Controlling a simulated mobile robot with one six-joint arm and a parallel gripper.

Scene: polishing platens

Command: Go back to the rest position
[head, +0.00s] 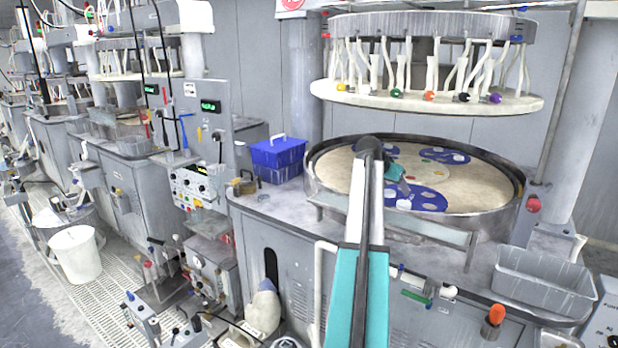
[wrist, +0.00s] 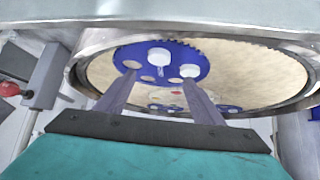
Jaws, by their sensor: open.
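My gripper (head: 404,190) is over the round polishing platen (head: 480,203) in the head view, mostly hidden behind my arm. In the wrist view my gripper (wrist: 160,80) has its two fingers spread apart, with nothing held between them. Beyond the fingertips is a blue carrier disc (wrist: 190,55) with round holes, lying on the beige platen (wrist: 255,65). Two white round pieces (wrist: 159,55) (wrist: 189,71) show on this disc, near the fingertips. I cannot tell whether the fingers touch the disc.
The platen's raised metal rim (head: 325,190) surrounds the discs. An upper head (head: 430,95) with hoses and coloured knobs hangs above. A blue box (head: 277,158) stands left on the bench, and a grey bin (head: 543,280) at right. A white bucket (head: 77,254) stands on the floor.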

